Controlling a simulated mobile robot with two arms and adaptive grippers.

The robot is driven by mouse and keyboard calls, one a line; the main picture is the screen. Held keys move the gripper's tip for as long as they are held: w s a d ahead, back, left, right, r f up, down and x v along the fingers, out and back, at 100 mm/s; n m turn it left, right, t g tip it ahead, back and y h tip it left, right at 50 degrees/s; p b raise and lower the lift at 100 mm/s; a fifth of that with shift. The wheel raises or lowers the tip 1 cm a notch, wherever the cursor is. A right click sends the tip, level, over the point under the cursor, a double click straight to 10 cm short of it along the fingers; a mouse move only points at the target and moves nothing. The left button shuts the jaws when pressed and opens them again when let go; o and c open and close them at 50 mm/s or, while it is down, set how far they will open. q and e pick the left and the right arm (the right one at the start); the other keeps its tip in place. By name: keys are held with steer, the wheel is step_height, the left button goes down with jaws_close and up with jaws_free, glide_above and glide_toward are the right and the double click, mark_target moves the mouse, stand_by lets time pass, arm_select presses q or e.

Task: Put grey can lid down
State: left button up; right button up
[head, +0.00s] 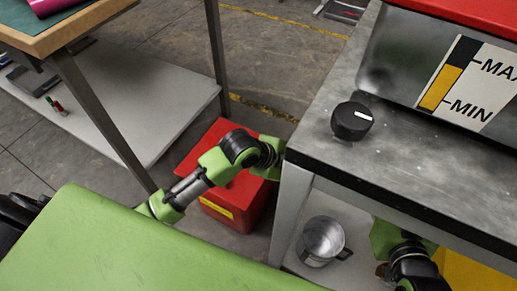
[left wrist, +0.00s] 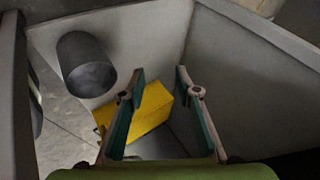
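I cannot make out a grey can lid for certain in either view. In the left wrist view my left gripper (left wrist: 160,76) has its two teal-padded fingers apart, with no object clearly held between them. A dark grey cylinder (left wrist: 86,68) stands beyond the left finger, apart from it. A yellow block (left wrist: 140,112) shows beyond and between the fingers. In the head view my left arm passes over a red bin (head: 232,205) and its gripper is hidden at the bench edge. My right arm is at the lower right; its gripper cannot be made out.
A metal pot (head: 322,238) with a dark handle stands on the shelf (head: 348,268) below the grey bench (head: 420,165). A black knob (head: 352,120) is on the bench. Grey panels (left wrist: 250,85) close in the left wrist's space on the right. A table with a lower shelf (head: 140,110) stands left.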

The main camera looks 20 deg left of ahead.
arm_select(q)
steer(key=s+a+r+n+t+y, duration=0.1)
steer(key=s+a+r+n+t, duration=0.2)
steer(key=n, duration=0.5)
steer(key=s+a+r+n+t+y, duration=0.1)
steer(key=s+a+r+n+t, duration=0.2)
steer(key=a+r+n, duration=0.3)
step_height(320, 180, up, 2)
steer(key=n+t, duration=0.1)
steer(key=n, duration=0.1)
steer(key=shift+s+n, duration=0.25)
steer(key=shift+n, duration=0.15)
